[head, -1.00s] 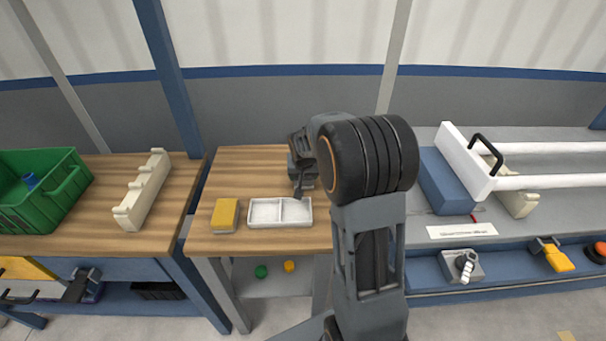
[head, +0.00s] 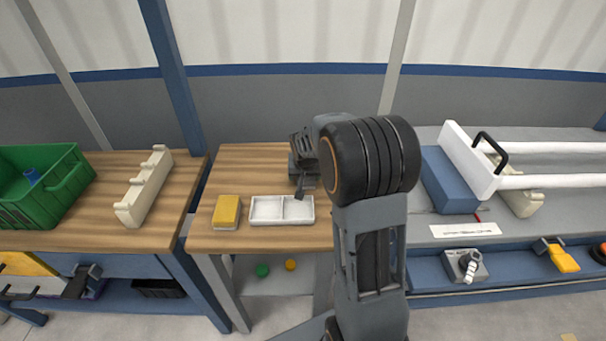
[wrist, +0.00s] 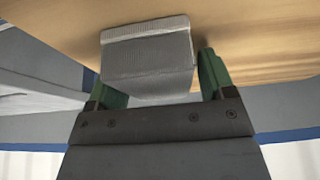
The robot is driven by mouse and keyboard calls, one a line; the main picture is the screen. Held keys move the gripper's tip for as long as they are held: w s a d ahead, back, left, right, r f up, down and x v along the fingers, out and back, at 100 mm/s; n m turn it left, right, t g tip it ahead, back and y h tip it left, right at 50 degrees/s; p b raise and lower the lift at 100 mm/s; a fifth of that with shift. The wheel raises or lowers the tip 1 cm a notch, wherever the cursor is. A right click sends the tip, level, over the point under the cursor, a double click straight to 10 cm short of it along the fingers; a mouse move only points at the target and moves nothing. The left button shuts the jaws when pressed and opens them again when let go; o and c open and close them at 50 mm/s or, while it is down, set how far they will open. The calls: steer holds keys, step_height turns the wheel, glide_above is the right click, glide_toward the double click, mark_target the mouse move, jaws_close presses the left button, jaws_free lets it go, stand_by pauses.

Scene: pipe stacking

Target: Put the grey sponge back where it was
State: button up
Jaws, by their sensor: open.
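The grey sponge (wrist: 147,65) shows in the wrist view as a pale block with a ribbed face, against the wooden tabletop. My gripper (wrist: 160,80) is open, with its two green fingers on either side of the sponge. A gap shows between the sponge and the right finger; I cannot tell whether the left finger touches it. In the head view my gripper (head: 301,188) is low over the middle table, just behind the white tray's right half, and my arm hides much of that spot. I cannot make out the sponge clearly there.
A white two-compartment tray (head: 282,210) and a yellow sponge (head: 227,212) lie on the wooden table (head: 240,165). A green crate (head: 60,200) and cream rack (head: 144,188) stand left. A blue block (head: 447,181) and white pipes (head: 555,182) are right.

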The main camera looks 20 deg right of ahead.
steer(key=shift+s+d+f, duration=0.2)
steer(key=shift+s+f, duration=0.1)
steer(key=shift+f, duration=0.1)
steer(key=shift+d, duration=0.2)
steer(key=shift+a, duration=0.1)
steer(key=shift+a, duration=0.1)
steer(key=shift+w+r+p, duration=0.1)
steer(key=shift+r+p, duration=0.35)
steer(key=shift+p, duration=0.15)
steer(key=w+v, duration=0.1)
steer(key=v, duration=1.2)
steer(key=s+a+f+n, duration=0.1)
steer(key=s+a, duration=0.2)
steer(key=s, duration=0.3)
steer(key=s+a+f+n+y, duration=0.1)
steer(key=s+a+n, duration=0.1)
steer(key=s, duration=0.4)
steer(key=s+a+n+g, duration=0.1)
steer(key=s+a, duration=0.3)
steer(key=s, duration=0.2)
steer(key=shift+s+f+y+p, duration=0.35)
steer(key=shift+f+y+p, duration=0.05)
steer(key=shift+p, duration=0.05)
steer(key=shift+a, duration=0.1)
